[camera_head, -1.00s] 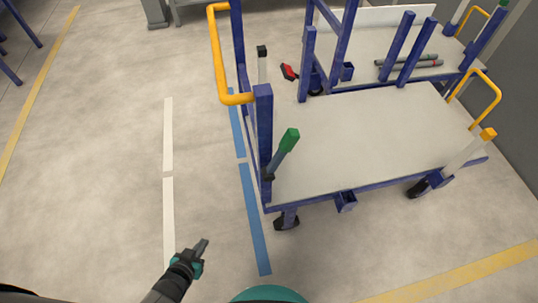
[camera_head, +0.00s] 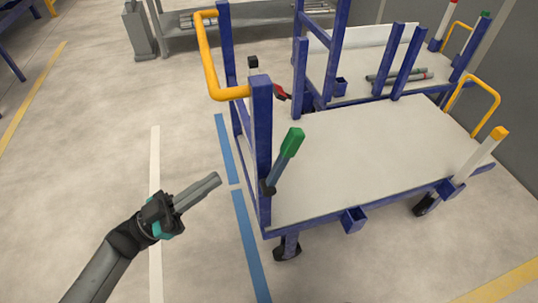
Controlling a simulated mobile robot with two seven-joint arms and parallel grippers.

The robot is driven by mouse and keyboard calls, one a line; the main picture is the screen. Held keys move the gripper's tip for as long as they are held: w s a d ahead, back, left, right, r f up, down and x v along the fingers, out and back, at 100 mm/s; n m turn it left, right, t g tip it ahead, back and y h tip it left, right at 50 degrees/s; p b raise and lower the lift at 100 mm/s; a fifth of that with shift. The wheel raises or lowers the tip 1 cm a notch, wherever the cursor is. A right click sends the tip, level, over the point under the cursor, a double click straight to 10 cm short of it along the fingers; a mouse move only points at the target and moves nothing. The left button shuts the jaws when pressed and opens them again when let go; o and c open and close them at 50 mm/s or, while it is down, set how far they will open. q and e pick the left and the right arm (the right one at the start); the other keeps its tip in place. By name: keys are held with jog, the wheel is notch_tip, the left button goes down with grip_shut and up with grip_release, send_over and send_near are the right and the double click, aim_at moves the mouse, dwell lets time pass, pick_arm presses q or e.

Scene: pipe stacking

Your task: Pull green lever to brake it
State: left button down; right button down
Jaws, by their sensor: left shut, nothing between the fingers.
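The green lever (camera_head: 292,141) has a green grip on a grey-blue shaft. It is mounted on the near left corner post of the blue cart and tilts up to the right. My left gripper (camera_head: 214,180) is shut and empty, left of the cart. Its fingers point right toward the lever and are apart from it in the picture. My right gripper is not in view.
The cart (camera_head: 360,140) has a bare grey deck, blue posts and a yellow handle (camera_head: 208,60) at its left end. A second cart with pipes (camera_head: 400,75) stands behind. The floor left of the cart is clear.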

aim_at(289, 138)
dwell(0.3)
